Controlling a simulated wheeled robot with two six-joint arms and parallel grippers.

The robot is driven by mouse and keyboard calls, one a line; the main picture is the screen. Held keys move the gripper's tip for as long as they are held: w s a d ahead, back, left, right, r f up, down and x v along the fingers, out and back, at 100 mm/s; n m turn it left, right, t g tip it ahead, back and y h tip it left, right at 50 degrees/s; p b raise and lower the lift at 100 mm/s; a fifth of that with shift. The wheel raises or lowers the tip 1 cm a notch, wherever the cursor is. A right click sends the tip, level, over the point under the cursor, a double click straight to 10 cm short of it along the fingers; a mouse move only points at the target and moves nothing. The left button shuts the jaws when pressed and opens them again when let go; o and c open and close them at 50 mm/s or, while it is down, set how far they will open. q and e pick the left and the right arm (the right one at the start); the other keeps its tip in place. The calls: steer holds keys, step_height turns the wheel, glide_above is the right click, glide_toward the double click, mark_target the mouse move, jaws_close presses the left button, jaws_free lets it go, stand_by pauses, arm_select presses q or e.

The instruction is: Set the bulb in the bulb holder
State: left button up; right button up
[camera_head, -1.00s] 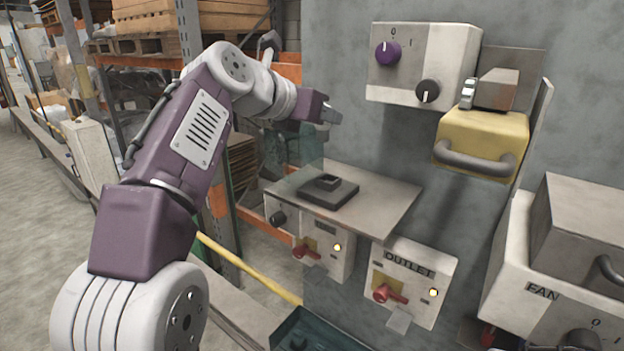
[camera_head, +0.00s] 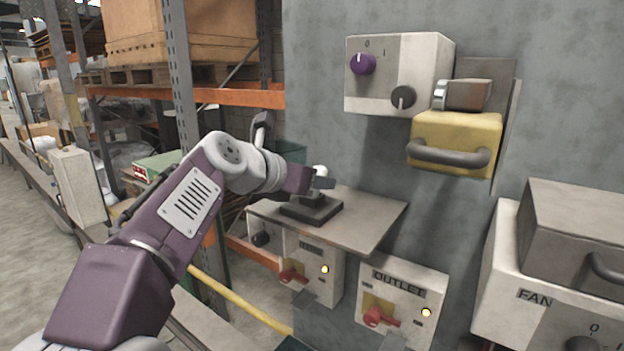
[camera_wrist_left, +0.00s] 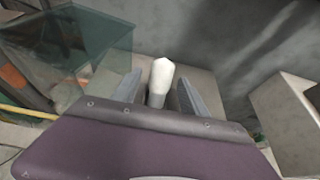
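A white bulb (camera_head: 319,171) stands upright over the dark bulb holder (camera_head: 311,209) on the grey shelf (camera_head: 372,217). My left gripper (camera_head: 322,183) is low over the holder, with its fingers around the bulb. In the left wrist view the bulb (camera_wrist_left: 160,82) is between the two grey fingers (camera_wrist_left: 160,92), with a narrow gap on each side, so the gripper looks open. The bulb's lower end is hidden by the gripper, so I cannot tell how it sits in the holder. My right gripper is not in view.
A white box with purple and black knobs (camera_head: 380,75) and a yellow box with a handle (camera_head: 470,135) are on the wall above right. Switch panels (camera_head: 400,300) are below the shelf. A FAN box (camera_head: 560,235) is at right. The shelf's right part is clear.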

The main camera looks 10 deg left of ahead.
arm_select(q)
steer(key=shift+w+a, duration=0.1)
steer(key=shift+w, duration=0.2)
steer(key=b+v, duration=0.1)
steer(key=v, duration=1.1)
steer(key=shift+s+r+b, duration=0.15)
steer(key=shift+s+b, duration=0.1)
steer(key=shift+b, duration=0.05)
